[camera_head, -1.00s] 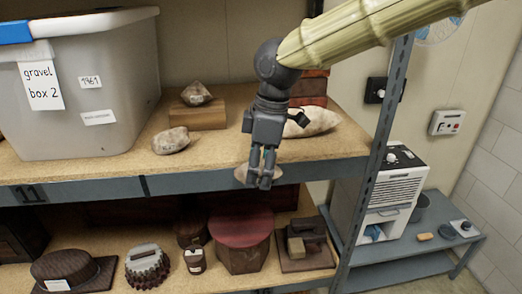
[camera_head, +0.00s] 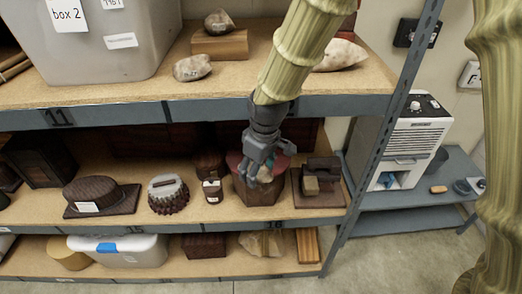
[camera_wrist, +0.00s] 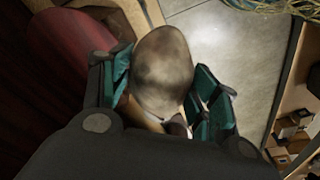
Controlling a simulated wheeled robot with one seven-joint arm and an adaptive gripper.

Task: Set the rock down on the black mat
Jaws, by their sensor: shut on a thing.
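My gripper (camera_head: 258,174) is in front of the middle shelf, in the head view before a wooden pedestal with a red top (camera_head: 262,194). In the wrist view its two teal-padded fingers are on either side of a smooth, mottled grey-brown rock (camera_wrist: 163,68) and shut on it. The rock is held in the air, its near part hidden by my gripper. In the head view it is mostly hidden by the fingers. I cannot make out a black mat in either view.
The upper shelf holds a grey box (camera_head: 115,45) and pale stones (camera_head: 192,68). The middle shelf is crowded with a hat-like object (camera_head: 97,190), a ridged round object (camera_head: 168,194) and a wooden piece on a dark base (camera_head: 320,200). A shelf post (camera_head: 388,120) stands right.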

